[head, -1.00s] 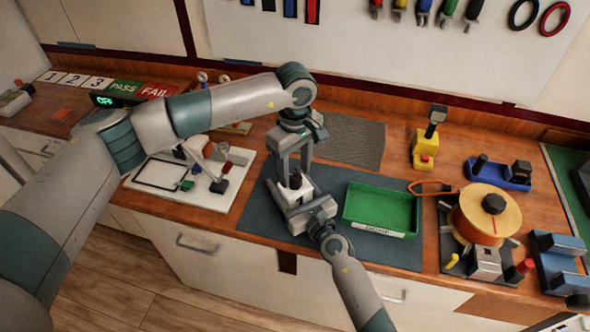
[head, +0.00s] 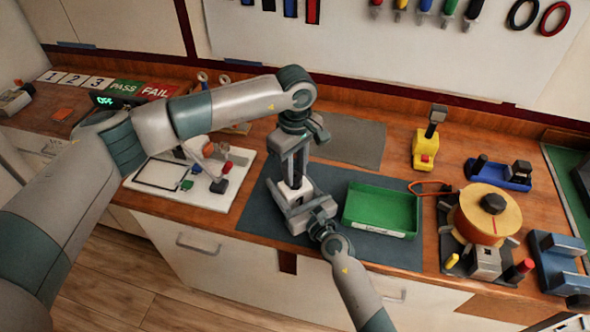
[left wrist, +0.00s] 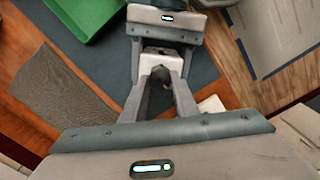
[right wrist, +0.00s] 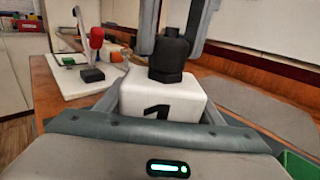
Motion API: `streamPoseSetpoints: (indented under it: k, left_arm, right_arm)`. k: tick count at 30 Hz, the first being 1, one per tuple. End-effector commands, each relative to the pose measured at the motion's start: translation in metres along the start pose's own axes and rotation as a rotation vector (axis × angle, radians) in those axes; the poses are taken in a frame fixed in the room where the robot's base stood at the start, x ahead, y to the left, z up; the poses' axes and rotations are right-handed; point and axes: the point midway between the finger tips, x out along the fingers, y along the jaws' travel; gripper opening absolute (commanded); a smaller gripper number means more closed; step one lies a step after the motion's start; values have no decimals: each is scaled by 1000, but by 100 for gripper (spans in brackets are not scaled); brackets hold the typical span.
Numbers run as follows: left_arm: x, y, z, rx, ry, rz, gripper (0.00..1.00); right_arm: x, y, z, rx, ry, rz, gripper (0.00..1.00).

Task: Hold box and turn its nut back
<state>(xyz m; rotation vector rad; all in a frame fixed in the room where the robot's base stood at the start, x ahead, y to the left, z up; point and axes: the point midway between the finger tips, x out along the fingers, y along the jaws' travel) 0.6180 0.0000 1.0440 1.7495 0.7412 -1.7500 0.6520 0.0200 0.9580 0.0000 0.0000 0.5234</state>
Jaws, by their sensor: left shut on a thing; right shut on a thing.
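A white box (right wrist: 165,100) marked 1 stands upright over the dark mat, with a black nut (right wrist: 170,58) on its top. My right gripper (head: 297,200) is shut on the box low at its sides. My left gripper (head: 293,168) points straight down from above and is shut on the nut, one finger on each side. In the left wrist view the white box (left wrist: 155,62) shows between my left fingers, with the dark nut (left wrist: 161,78) partly hidden.
A green tray (head: 381,228) stands right of the box on the dark mat (head: 255,215). Further right are an orange spool (head: 470,215) and a yellow tool stand (head: 425,148). A white board with small parts (head: 225,200) lies left. A grey textured mat (head: 352,140) lies behind.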

Motion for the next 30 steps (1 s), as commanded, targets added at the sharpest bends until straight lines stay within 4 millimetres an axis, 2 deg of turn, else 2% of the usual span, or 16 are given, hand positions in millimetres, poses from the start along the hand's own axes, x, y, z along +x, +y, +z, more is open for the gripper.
streamPoseSetpoints:
  k: [11, 30]
  left_arm:
    - [0, 0, 0, -224, 0, 0, 5]
    - [-1, 1, 0, -824, -1, 3, 5]
  right_arm:
    - [0, 0, -1, 0, 2, 0, 24]
    - [0, 0, -1, -1, 2, 1, 24]
